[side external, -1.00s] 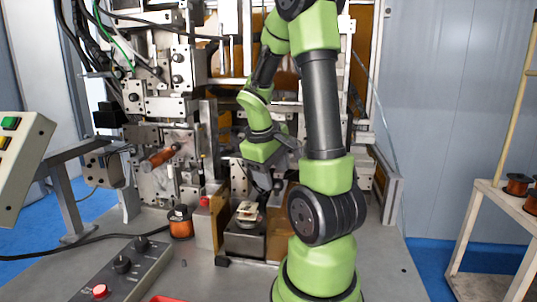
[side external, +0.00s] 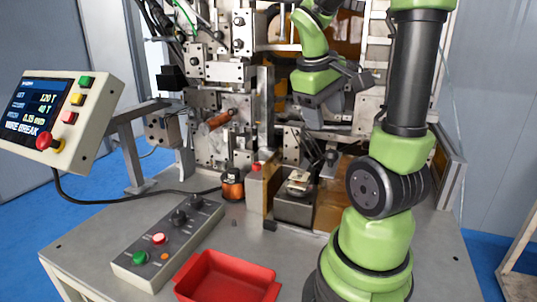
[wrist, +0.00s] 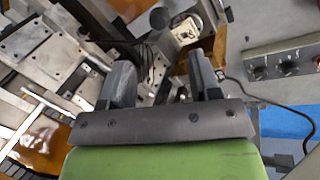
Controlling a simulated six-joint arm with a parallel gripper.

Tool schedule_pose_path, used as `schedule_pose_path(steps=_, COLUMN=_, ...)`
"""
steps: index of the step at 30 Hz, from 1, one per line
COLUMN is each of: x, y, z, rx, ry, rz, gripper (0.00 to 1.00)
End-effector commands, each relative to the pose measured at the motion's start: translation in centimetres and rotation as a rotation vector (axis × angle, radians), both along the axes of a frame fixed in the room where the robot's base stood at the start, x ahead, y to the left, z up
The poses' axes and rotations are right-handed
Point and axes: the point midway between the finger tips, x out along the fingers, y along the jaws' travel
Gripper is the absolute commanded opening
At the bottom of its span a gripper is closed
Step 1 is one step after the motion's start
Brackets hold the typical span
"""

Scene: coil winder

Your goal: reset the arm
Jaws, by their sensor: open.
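My gripper (side external: 318,157) hangs above and slightly right of a grey metal block (side external: 294,207) in the side view. Its fingers are apart, with nothing seen between them. A small pale part (side external: 299,179) sits on top of the block, apart from the fingers. In the wrist view my gripper (wrist: 162,72) shows two spread dark fingers, and the pale part (wrist: 186,30) lies beyond them. The upper part of my arm is cut off by the top edge of the side view.
The winding machine (side external: 215,75) stands close behind my gripper. A copper spool (side external: 232,184) and a control box (side external: 170,242) are on the table, left of the block. A red tray (side external: 228,280) is at the front. A screen panel (side external: 58,115) stands at left.

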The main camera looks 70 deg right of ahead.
Motion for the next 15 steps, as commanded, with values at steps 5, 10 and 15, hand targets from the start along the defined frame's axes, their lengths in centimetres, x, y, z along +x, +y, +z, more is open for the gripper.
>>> schedule_pose_path(steps=5, x=0.9, y=1.4, z=0.3, rx=0.000, ry=-0.058, rz=0.023, gripper=0.57)
schedule_pose_path(steps=10, x=3.7, y=8.4, z=1.4, rx=0.059, ry=-0.330, rz=0.109, gripper=0.57)
schedule_pose_path(steps=15, x=4.0, y=16.1, z=2.5, rx=0.237, ry=-0.607, rz=0.177, gripper=0.57)
